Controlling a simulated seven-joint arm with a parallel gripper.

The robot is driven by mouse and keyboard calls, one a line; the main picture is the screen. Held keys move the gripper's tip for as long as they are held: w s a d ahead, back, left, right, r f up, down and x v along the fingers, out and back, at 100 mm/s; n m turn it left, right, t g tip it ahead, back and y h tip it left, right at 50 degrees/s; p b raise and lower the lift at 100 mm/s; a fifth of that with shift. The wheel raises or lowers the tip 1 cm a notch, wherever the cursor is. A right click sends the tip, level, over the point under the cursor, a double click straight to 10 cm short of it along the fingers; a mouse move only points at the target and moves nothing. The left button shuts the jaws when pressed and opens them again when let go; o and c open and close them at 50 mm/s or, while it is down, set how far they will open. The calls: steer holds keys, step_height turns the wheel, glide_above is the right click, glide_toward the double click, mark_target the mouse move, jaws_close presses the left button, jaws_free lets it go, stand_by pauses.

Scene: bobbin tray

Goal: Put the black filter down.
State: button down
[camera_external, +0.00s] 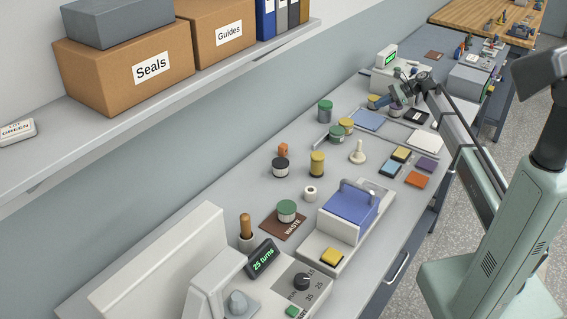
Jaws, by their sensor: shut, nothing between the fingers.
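A small flat black square with a pale mark, which looks like the black filter (416,117), lies at the far part of the grey bench, just right of and below my gripper. My gripper (398,106) is small and far off in this view, above the bench near the blue pad. It is shut with nothing held. The arm's end partly hides the fingertips, and I cannot tell whether they touch anything.
A blue pad (369,120) and a white pad (425,141) lie close by. Nearer are yellow (401,154), light blue (390,170), purple (426,164) and orange (417,180) squares. Spools and green-lidded jars stand left. A scale (386,56) with a green display stands behind.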

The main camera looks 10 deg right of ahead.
steer(key=s+a+r+n+g+h, duration=0.15)
steer(key=s+a, duration=0.25)
steer(key=a, duration=0.6)
steer(key=s+a+r+n+g, duration=0.1)
steer(key=s+a+n+g, duration=0.2)
steer(key=a, duration=0.7)
steer(key=n+g+h, duration=0.2)
steer(key=g, duration=0.1)
glide_toward(275, 162)
steer(key=d+f, duration=0.1)
steer(key=w+d+f, duration=0.1)
steer(key=f, duration=0.1)
steer(key=d+f, duration=0.1)
steer(key=f, duration=0.1)
steer(key=shift+w+d+f, duration=0.1)
steer(key=shift+w+d, duration=0.2)
steer(key=shift+w, duration=0.05)
steer(key=shift+s+a, duration=0.6)
steer(key=shift+a, duration=0.35)
steer(key=shift+s+a, duration=0.45)
steer(key=shift+a, duration=0.3)
steer(key=s+a, duration=0.1)
steer(key=a, duration=0.1)
steer(key=s+a, duration=0.1)
steer(key=a, duration=0.1)
steer(key=s+a, duration=0.2)
steer(key=shift+a, duration=0.15)
